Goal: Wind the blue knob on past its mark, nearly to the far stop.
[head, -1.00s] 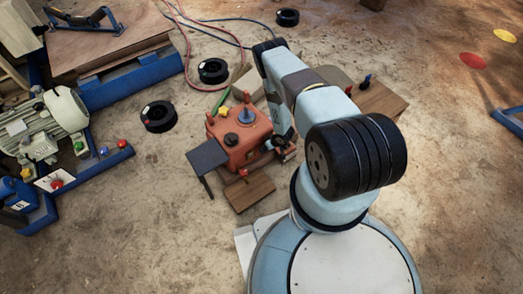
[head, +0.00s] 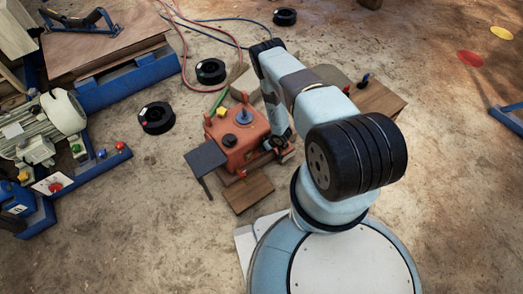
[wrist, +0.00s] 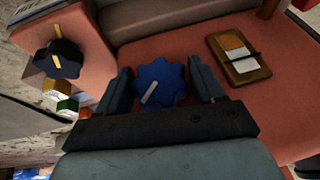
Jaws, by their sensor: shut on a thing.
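The blue knob (wrist: 160,84) is lobed and sits on the salmon-red face of the crusher in the wrist view. Its white pointer line slants toward the lower left of the picture. My gripper (wrist: 160,76) has one dark finger on each side of the knob and is shut on it. In the head view my gripper (head: 281,146) is low at the right side of the red crusher body (head: 238,150). The knob cannot be made out there. I cannot pick out the knob's mark or far stop.
In the wrist view a black knob with a yellow line (wrist: 58,60) is at upper left, and a framed orange-and-white gauge plate (wrist: 240,58) is at right. In the head view a dark side table (head: 205,157) and a wooden board (head: 249,193) are close by.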

